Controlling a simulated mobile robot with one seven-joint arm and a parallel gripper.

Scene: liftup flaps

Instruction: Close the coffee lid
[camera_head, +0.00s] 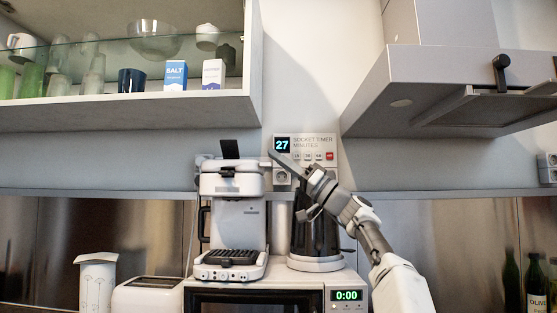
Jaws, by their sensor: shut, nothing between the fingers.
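The white coffee machine (237,222) stands on top of the microwave, left of the kettle. Its small dark lid (229,149) stands up, nearly upright, above the machine's top. My gripper (273,156) comes in from the lower right and points up and left. Its fingers are shut and empty. Their tips show just right of the machine's top, a short way right of the lid and a little below the lid's upper edge. They look apart from the lid; the depth between them is hard to tell.
A dark kettle (316,228) stands behind my arm. A socket timer panel (311,143) is on the wall behind the gripper. The open shelf (130,108) hangs at upper left, and the range hood (460,95) at upper right. A toaster (148,296) stands at lower left.

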